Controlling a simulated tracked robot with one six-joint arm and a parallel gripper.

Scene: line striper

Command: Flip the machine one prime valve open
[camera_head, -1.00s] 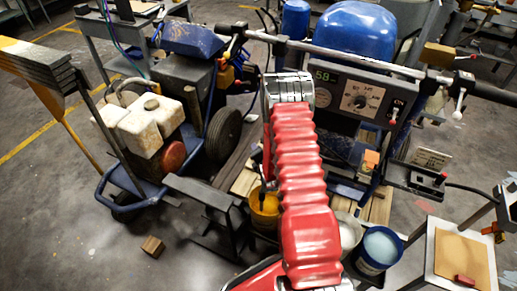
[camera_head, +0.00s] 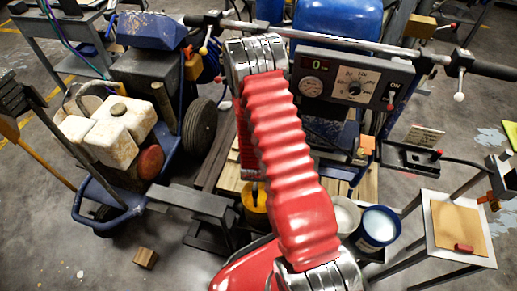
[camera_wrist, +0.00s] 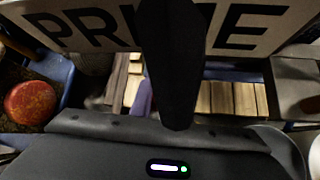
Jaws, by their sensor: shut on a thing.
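A dark finger of my gripper (camera_wrist: 177,100) reaches down over the middle of that sign. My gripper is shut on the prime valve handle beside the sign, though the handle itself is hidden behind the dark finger. In the head view my red-sleeved arm hides the gripper and the valve.
A handlebar (camera_head: 330,44) with levers crosses above the console. A cart with white tanks (camera_head: 118,128) is at left. A small table (camera_head: 445,262) is at right. A wooden block (camera_head: 146,257) lies on the floor.

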